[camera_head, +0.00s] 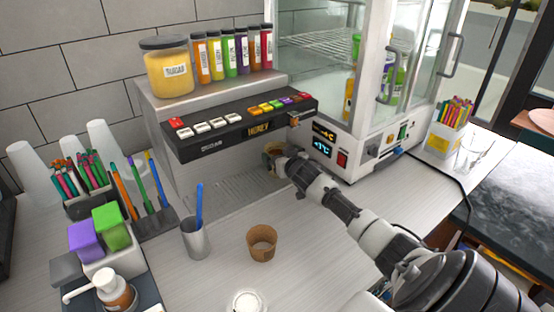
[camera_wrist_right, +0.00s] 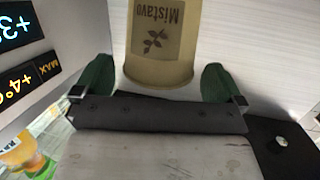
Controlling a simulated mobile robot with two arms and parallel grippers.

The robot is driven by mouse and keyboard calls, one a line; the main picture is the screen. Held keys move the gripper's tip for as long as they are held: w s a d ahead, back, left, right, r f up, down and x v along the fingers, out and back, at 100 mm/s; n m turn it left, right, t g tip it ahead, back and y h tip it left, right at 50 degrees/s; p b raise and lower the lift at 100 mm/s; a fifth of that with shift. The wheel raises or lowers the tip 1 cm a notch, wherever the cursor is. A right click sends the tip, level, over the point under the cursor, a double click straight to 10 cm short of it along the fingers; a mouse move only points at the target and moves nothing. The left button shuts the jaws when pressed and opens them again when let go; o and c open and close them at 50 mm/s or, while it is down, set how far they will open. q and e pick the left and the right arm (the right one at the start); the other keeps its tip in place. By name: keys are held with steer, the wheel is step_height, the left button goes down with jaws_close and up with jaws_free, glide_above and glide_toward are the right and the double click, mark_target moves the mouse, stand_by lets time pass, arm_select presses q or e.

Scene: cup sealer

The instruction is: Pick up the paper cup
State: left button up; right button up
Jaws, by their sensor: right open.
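A tan paper cup (camera_wrist_right: 158,55) with a dark "Mistavo" label and leaf print is in the right wrist view, between the green fingertips of my right gripper (camera_wrist_right: 157,80). The jaws are open, with a gap visible on each side of the cup. In the head view, my right gripper (camera_head: 279,163) reaches under the right end of the dispenser, and the cup there is mostly hidden behind it. A brown cup (camera_head: 262,243) stands upright on the counter nearer to me, apart from the gripper. My left gripper is not in view.
The dispenser (camera_head: 240,125) with buttons overhangs a drip tray (camera_head: 215,207). A glass cabinet (camera_head: 345,148) stands close right of my right gripper. A grey holder (camera_head: 195,238) with a blue stick is at left. The front counter (camera_head: 320,265) is partly clear.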

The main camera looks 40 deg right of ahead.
steer(key=shift+x, duration=1.05)
steer(key=shift+s, duration=0.1)
steer(key=c, duration=0.9)
steer(key=shift+r, duration=0.1)
steer(key=shift+c, duration=0.2)
